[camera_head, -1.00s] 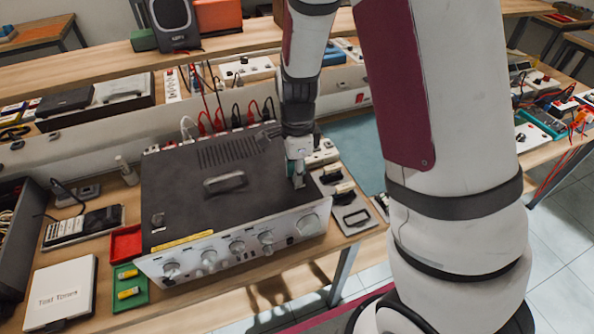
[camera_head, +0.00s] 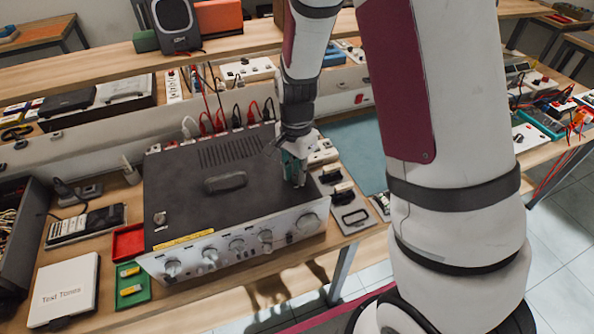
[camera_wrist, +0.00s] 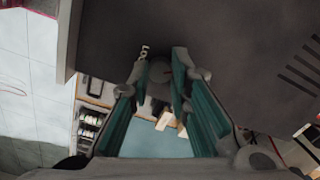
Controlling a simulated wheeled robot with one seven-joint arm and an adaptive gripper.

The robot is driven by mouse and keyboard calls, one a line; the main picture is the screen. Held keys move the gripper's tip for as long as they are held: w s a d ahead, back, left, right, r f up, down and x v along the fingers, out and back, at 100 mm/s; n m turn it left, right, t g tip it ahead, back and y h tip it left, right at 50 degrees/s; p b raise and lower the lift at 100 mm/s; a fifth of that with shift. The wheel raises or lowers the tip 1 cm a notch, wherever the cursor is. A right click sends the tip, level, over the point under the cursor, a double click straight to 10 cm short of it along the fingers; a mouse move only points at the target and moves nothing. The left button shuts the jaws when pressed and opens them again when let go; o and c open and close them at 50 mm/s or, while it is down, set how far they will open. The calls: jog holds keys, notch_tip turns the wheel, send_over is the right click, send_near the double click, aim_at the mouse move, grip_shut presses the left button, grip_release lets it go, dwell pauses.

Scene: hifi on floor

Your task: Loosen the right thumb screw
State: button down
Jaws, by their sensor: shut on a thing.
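The hifi (camera_head: 215,195) is a wide unit with a dark top and a silver front panel with several knobs, standing on the wooden bench. My gripper (camera_head: 297,183) points down at the right part of its top, near the front right corner. The right thumb screw (camera_wrist: 160,76) shows in the wrist view as a small grey round piece between the fingertips (camera_wrist: 159,72); my fingers are shut on it. In the head view the fingers hide it. Another small thumb screw (camera_head: 160,217) stands at the left of the top, clear of my gripper.
A dark raised handle (camera_head: 225,182) lies mid-top. Red and black cables (camera_head: 235,115) rise behind the hifi. Small metal parts (camera_head: 350,213) lie to its right. Red (camera_head: 128,243) and green (camera_head: 132,287) trays and a white box (camera_head: 65,287) are at left.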

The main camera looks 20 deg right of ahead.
jog(key=n, duration=1.1)
jog(key=shift+p, duration=0.4)
jog(key=n, duration=0.4)
jog(key=shift+n+p, duration=0.3)
jog(key=n+p, duration=0.1)
jog(key=n, duration=0.8)
jog(key=shift+n+p, duration=0.7)
jog(key=shift+n, duration=1.5)
